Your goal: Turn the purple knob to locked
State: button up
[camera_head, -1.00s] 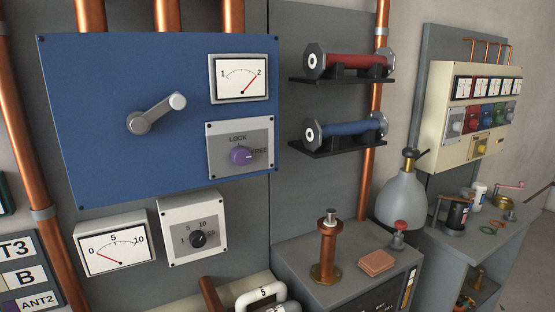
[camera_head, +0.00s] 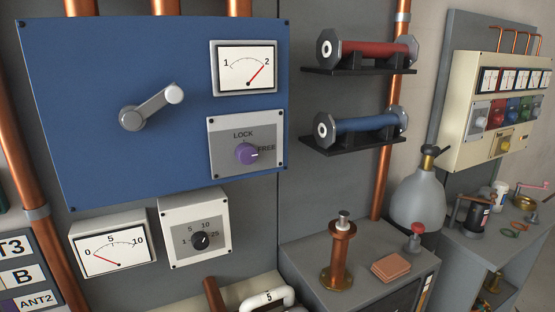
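The purple knob (camera_head: 246,153) sits on a grey plate (camera_head: 222,164) at the lower right of the blue panel (camera_head: 95,70). The plate reads LOCK above the knob and FREE to its right. A light mark on the knob points right, toward FREE. A grey crank handle (camera_head: 152,107) is on the same panel to the left, its free end up and to the right. A meter (camera_head: 246,67) above the knob has its red needle near 2. My gripper is not in view.
A white dial box (camera_head: 194,228) with a black knob and a 0–10 meter (camera_head: 112,244) are below the panel. Red and blue cylinders (camera_head: 365,128) sit on shelves to the right. A copper post (camera_head: 340,255) stands on a grey cabinet. The space before the purple knob looks clear.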

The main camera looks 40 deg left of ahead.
aim_at(245, 153)
jog(key=z, duration=0.25)
jog(key=k, duration=0.3)
jog(key=u, duration=3)
